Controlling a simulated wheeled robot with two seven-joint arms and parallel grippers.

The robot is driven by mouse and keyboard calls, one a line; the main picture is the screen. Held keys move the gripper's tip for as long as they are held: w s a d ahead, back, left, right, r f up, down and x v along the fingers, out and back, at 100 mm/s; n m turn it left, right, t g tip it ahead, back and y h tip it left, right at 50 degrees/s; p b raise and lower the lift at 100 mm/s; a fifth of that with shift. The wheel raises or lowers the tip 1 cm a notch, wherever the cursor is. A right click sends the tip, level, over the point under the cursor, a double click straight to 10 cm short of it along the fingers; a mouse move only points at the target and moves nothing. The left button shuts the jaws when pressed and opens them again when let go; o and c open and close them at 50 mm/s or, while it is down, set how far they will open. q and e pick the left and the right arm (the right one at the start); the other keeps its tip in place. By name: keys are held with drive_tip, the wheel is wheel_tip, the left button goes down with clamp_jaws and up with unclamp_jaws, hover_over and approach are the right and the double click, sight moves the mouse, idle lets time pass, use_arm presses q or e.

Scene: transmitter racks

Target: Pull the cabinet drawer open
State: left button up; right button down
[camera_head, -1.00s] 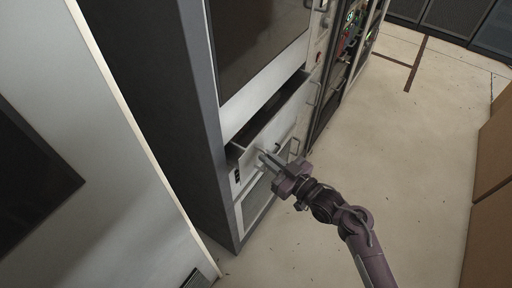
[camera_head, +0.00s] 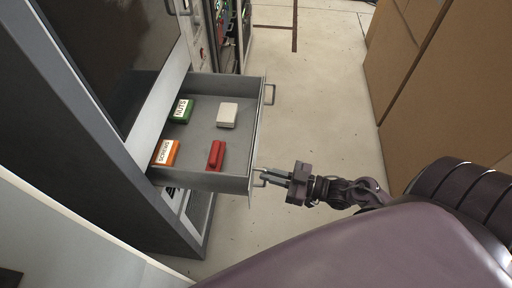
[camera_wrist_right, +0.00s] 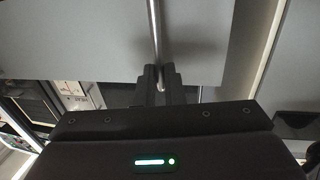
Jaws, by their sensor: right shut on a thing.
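The grey cabinet drawer (camera_head: 205,181) stands well out from the cabinet (camera_head: 85,120) in the head view. A drawer handle (camera_head: 260,179) is on the near end of its front, and another handle (camera_head: 270,94) is on the far end. My right gripper (camera_head: 266,176) is shut on the near handle. In the right wrist view, the metal handle bar (camera_wrist_right: 155,35) runs between the two dark fingers (camera_wrist_right: 159,82) against the drawer front (camera_wrist_right: 85,40). My left gripper is in neither view.
The drawer holds a green box (camera_head: 181,110), an orange box (camera_head: 166,152), a white box (camera_head: 227,115) and a red object (camera_head: 216,154). Brown boxes (camera_head: 415,75) stand to the right. Bare floor (camera_head: 315,110) lies between them and the drawer.

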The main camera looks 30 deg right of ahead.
drive_tip(key=shift+s+d, duration=0.2)
drive_tip(key=shift+d, duration=0.15)
drive_tip(key=c, duration=1.5)
unclamp_jaws()
drive_tip(key=shift+c, duration=0.2)
drive_tip(key=shift+s+d, duration=0.1)
drive_tip(key=b+v, duration=0.1)
drive_tip(key=v, duration=0.6)
drive_tip(key=shift+s+d, duration=0.2)
drive_tip(key=shift+s, duration=0.05)
